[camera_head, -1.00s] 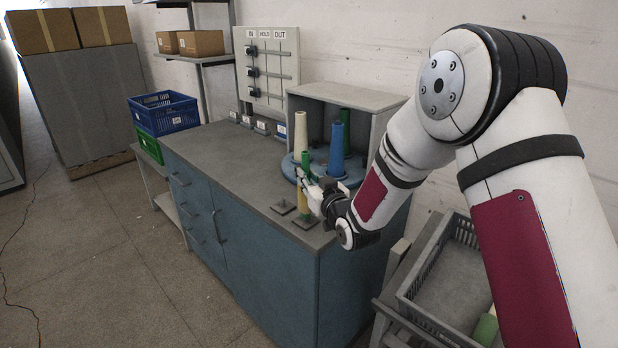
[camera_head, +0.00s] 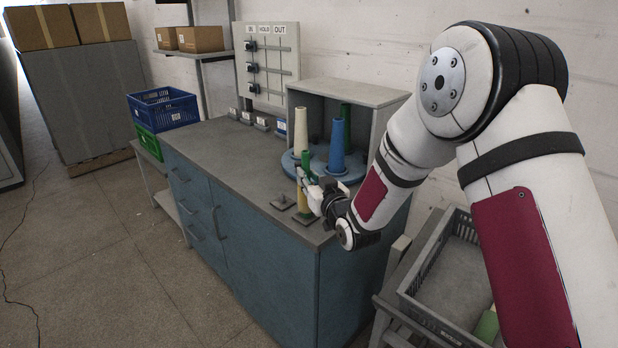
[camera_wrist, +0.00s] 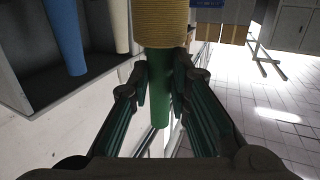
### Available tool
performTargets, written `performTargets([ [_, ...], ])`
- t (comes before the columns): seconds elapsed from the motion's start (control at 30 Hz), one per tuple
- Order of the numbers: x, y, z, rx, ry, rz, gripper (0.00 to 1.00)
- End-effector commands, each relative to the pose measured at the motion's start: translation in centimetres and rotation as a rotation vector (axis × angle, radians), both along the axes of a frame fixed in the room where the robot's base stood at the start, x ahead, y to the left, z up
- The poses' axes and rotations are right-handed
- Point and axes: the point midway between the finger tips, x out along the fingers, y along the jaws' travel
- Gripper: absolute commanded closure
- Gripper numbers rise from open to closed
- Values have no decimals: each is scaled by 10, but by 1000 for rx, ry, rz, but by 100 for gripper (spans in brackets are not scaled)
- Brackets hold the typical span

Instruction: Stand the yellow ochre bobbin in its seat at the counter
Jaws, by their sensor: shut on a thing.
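The yellow ochre bobbin (camera_head: 301,201) has yellow windings on a green cone core. My gripper (camera_head: 314,194) is shut on the green core, above the windings, and holds the bobbin about upright near the counter's front right corner. In the wrist view, which looks upside down, the windings (camera_wrist: 161,24) are at the top and the green core (camera_wrist: 159,92) is between my fingers (camera_wrist: 166,88). A flat grey seat plate (camera_head: 304,219) lies under the bobbin; I cannot tell whether the bobbin touches it. Another small plate with a stub (camera_head: 282,202) lies to its left, empty.
Behind the bobbin, a blue turntable (camera_head: 318,168) in a grey open housing (camera_head: 375,96) carries a cream cone (camera_head: 302,130), a blue cone (camera_head: 337,145) and a green cone (camera_head: 346,112). A grey crate (camera_head: 412,286) stands right of the counter (camera_head: 215,150). The counter's left and middle are mostly clear.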

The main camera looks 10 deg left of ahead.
Motion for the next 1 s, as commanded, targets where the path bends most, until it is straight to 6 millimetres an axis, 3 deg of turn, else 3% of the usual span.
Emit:
performTargets([
  [0.3,0,0,-1,0,-1,0,100],
  [0.33,0,0,-1,0,-1,0,75],
  [0.4,0,0,-1,0,-1,0,60],
  [0.77,-2,-1,-1,0,1,0,59],
  [1.0,-31,-18,1,-1,2,0,59],
])
